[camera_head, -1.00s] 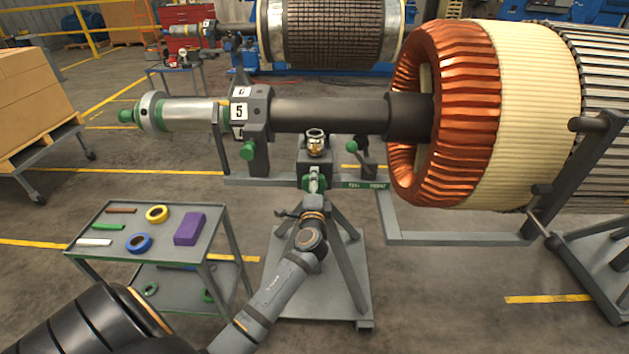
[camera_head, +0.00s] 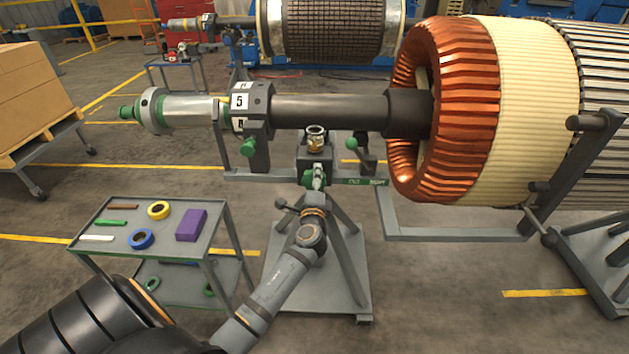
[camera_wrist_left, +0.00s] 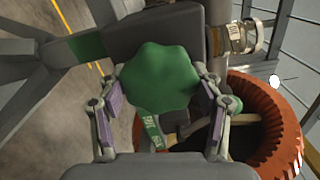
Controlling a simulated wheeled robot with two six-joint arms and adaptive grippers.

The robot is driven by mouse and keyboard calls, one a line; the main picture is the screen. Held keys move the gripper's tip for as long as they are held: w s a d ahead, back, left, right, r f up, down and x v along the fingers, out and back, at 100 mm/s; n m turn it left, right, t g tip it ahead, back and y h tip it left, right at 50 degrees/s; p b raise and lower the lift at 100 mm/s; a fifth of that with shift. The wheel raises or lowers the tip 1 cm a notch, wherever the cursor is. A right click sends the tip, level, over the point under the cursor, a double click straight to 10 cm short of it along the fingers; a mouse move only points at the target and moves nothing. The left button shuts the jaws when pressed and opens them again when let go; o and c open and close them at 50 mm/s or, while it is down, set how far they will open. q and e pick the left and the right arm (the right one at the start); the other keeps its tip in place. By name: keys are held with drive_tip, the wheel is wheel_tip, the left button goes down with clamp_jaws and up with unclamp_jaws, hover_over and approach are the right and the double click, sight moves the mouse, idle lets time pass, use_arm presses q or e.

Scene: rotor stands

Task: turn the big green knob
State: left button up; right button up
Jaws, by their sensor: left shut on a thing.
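The big green knob (camera_wrist_left: 160,78) has a lobed rim and fills the middle of the left wrist view. In the head view (camera_head: 308,178) it sits low on the front of the dark block, partly hidden by my gripper. My left gripper (camera_head: 318,183) reaches it from below and in front. In the wrist view, the fingers of my left gripper (camera_wrist_left: 161,88) are on opposite sides of the knob, shut on its rim. My right gripper is not in view.
A brass and glass fitting (camera_head: 315,139) stands just above the knob. A smaller green knob (camera_head: 249,147) hangs under the numbered collar (camera_head: 240,101). A green-balled lever (camera_head: 352,144) is to the right, near the copper winding (camera_head: 462,110). A tool cart (camera_head: 215,240) stands at left.

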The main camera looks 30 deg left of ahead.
use_arm(q)
drive_tip(key=o, duration=1.2)
drive_tip(key=shift+c, duration=0.2)
drive_tip(key=v, duration=1.2)
drive_tip(key=shift+f, duration=0.1)
